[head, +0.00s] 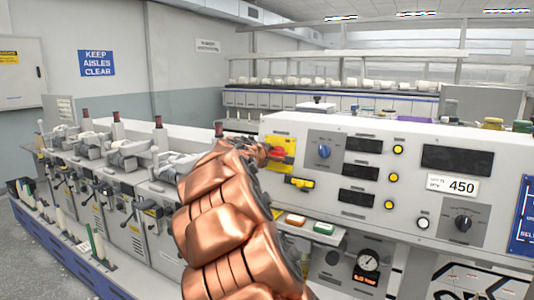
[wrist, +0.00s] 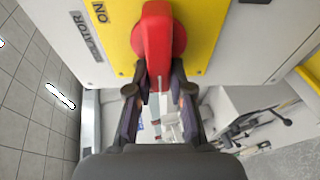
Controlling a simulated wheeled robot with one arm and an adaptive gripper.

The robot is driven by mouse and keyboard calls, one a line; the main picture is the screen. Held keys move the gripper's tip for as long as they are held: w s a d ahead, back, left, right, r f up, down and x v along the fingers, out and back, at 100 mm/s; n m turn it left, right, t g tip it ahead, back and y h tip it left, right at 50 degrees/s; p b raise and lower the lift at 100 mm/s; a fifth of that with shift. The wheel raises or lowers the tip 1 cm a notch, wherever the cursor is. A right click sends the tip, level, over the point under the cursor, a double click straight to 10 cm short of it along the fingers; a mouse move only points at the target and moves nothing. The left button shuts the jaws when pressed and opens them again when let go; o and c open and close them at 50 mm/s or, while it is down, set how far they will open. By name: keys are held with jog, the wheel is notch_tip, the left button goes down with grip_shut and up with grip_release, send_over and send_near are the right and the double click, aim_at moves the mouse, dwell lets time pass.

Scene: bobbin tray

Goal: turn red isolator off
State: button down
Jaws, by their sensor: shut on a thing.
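The red isolator (head: 278,153) is a rotary switch on a yellow plate (head: 290,146) at the left end of the machine's control panel. In the wrist view the red handle (wrist: 157,40) stands out from the yellow plate (wrist: 205,25), and the lettering "ON" and part of "ISOLATOR" show beside it. My gripper (wrist: 159,75) has one finger on each side of the handle's near end and is shut on it. In the head view my copper-coloured arm hides most of the gripper and the area left of the plate.
Bobbin machinery (head: 110,165) fills the left side.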

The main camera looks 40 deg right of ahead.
jog(key=c, duration=1)
grip_release()
jog(key=shift+c, duration=0.2)
jog(key=v, duration=1.2)
